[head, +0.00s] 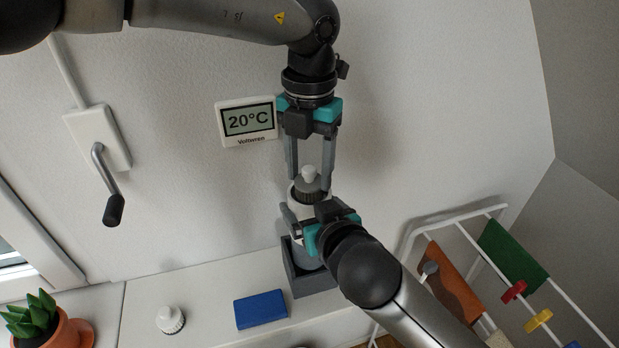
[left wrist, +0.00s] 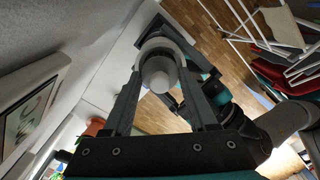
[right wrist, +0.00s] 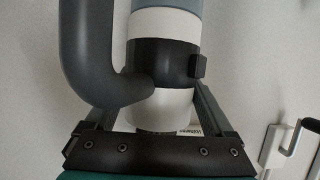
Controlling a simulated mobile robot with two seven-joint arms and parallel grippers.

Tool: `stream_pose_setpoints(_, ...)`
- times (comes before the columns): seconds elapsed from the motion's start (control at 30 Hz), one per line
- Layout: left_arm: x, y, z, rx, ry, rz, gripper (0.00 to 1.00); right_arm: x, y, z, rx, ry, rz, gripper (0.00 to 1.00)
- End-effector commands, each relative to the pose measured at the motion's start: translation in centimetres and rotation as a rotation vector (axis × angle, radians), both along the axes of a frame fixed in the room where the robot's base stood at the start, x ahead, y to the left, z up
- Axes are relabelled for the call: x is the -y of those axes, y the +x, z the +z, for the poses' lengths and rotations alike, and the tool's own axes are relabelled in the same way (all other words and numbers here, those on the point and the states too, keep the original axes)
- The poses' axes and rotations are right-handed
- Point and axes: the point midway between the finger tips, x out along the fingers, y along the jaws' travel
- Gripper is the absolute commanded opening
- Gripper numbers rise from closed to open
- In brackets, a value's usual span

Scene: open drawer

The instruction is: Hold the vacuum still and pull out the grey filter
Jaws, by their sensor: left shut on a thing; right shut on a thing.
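The vacuum (head: 295,208) stands upright in a dark grey holder (head: 311,285) against the wall. The right wrist view shows its white section (right wrist: 160,108), black band (right wrist: 163,62) and curved grey handle (right wrist: 90,55). The grey filter (head: 307,192) with a white knob sits in the vacuum's open top; in the left wrist view the knob (left wrist: 160,78) is centred between my fingers. My left gripper (head: 311,184) points down and is shut on the filter. My right gripper (head: 318,222) is shut around the vacuum's body just below, partly hiding it.
A white ribbed cap (head: 170,319) and a blue block (head: 260,310) lie on the ledge (head: 215,285). A 20°C display (head: 248,122) hangs close left of my left gripper. A crank (head: 108,170) and potted plant (head: 38,318) are left; a drying rack (head: 470,217) is right.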

Motion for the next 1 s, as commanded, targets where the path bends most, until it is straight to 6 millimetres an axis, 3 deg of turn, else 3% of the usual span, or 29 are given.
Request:
stream_pose_setpoints(0.2,0.1,0.1,4.5,0.004,-0.004,0.0,0.05,0.0,0.0,-0.1,-0.003,-0.001,-0.001,0.0)
stream_pose_setpoints(0.4,0.1,0.0,7.7,0.001,-0.003,0.0,0.05,0.0,0.0,-0.1,-0.003,-0.001,-0.001,0.0)
stream_pose_setpoints(0.67,0.1,0.0,9.8,0.0,-0.002,-0.002,0.05,0.0,0.0,-0.1,-0.003,-0.001,0.0,0.0)
stream_pose_setpoints(0.93,0.0,-0.1,10.1,0.0,-0.001,-0.002,0.05,0.0,0.0,-0.1,-0.003,-0.001,0.0,0.0)
stream_pose_setpoints(0.97,0.0,-0.1,10.1,0.0,-0.001,-0.002,0.05,0.0,0.0,-0.1,-0.003,-0.001,0.0,0.89)
stream_pose_setpoints(1.0,0.0,0.0,10.1,0.0,-0.001,-0.002,0.05,0.0,0.0,-0.1,-0.003,-0.001,0.0,0.93)
